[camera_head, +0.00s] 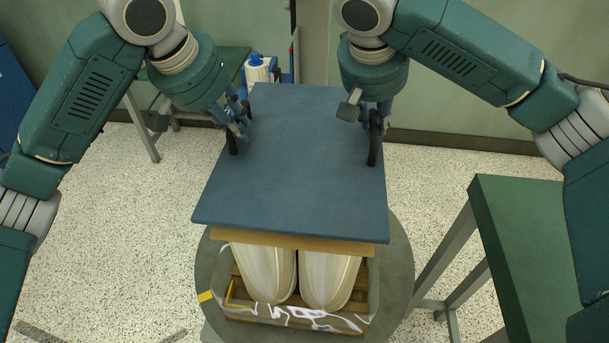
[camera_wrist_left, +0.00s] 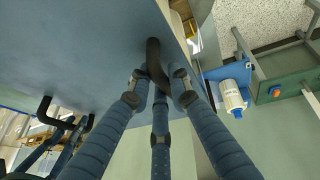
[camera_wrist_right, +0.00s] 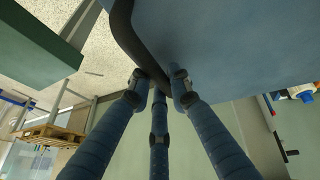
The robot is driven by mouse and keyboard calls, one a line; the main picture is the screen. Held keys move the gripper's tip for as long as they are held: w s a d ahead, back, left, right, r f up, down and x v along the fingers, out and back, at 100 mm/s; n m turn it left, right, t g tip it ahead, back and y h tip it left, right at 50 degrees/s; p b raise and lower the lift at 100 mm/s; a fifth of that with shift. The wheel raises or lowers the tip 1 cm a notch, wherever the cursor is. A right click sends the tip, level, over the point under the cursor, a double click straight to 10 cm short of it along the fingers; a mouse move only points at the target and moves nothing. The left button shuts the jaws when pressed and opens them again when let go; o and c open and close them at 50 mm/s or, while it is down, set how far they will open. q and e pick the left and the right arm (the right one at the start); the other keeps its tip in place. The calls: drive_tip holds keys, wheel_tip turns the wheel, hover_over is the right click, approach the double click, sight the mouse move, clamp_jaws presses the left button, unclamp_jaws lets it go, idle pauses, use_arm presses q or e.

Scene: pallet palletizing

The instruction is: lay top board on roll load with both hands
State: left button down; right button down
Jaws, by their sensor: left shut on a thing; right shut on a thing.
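The top board (camera_head: 290,165) is a large flat blue panel with black handles at its sides. It covers the far part of the roll load (camera_head: 328,280), whose pale rolls show below its near edge. I cannot tell whether the board touches the load. My left gripper (camera_head: 240,128) is shut on the board's left handle (camera_wrist_left: 155,65); its fingers (camera_wrist_left: 160,88) close around it in the left wrist view. My right gripper (camera_head: 373,125) is shut on the right handle (camera_wrist_right: 140,50); its fingers (camera_wrist_right: 157,85) show in the right wrist view.
A wooden pallet (camera_head: 290,322) under the rolls stands on a round grey platform (camera_head: 402,265). A tan strip (camera_head: 290,243) shows under the board's near edge.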

sight(239, 145)
use_arm(q)
drive_tip(key=shift+r, duration=0.2)
use_arm(e)
drive_tip(key=shift+s+r, duration=0.1)
drive_tip(key=shift+r, duration=0.05)
use_arm(q)
drive_tip(key=shift+f, duration=0.15)
